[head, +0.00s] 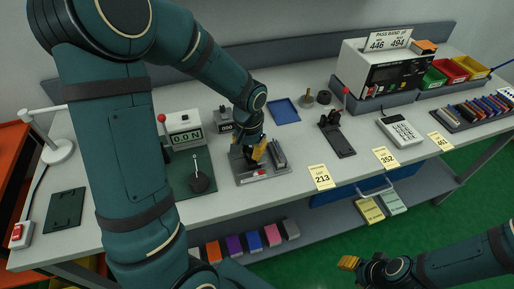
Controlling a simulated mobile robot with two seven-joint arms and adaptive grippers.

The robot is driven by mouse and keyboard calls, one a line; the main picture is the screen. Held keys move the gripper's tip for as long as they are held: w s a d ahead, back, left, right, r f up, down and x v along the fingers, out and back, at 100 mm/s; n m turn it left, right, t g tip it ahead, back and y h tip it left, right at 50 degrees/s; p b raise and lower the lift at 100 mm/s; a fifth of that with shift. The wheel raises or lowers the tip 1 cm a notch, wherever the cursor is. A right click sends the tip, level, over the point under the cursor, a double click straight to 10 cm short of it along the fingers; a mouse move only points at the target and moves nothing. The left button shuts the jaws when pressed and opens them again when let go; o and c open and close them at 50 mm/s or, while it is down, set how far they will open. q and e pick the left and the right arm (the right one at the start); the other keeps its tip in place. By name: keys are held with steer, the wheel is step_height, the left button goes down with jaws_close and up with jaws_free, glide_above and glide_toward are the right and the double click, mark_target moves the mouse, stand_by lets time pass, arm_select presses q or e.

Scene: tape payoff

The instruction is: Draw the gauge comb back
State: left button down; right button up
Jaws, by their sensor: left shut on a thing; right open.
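A grey fixture (262,179) with upright dark plates and a small red-and-white part lies on the table, left of centre. My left gripper (259,153) reaches down over it from behind, with its yellow fingertips among the plates. It is shut on a small part there, which looks to be the gauge comb; the fingers and plates hide most of it. I cannot make out the comb's teeth or exact position. My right gripper (350,263) is open and empty, in front of the table at the lower right, away from the fixture.
A force readout (185,130) and a dark green mat (194,160) stand left of the fixture. A black stand (336,136), a blue tray (284,111) and a calculator-like keypad (399,131) lie to the right. Yellow number cards (321,177) line the front edge.

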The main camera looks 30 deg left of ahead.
mark_target(248, 151)
arm_select(q)
steer(key=shift+s+a, duration=0.15)
steer(key=shift+s, duration=0.05)
steer(key=c, duration=0.7)
jaws_free()
steer(key=shift+a, duration=0.1)
steer(key=shift+c, duration=0.2)
steer(key=shift+r, duration=0.25)
step_height(248, 151, up, 12)
steer(key=shift+f, duration=0.25)
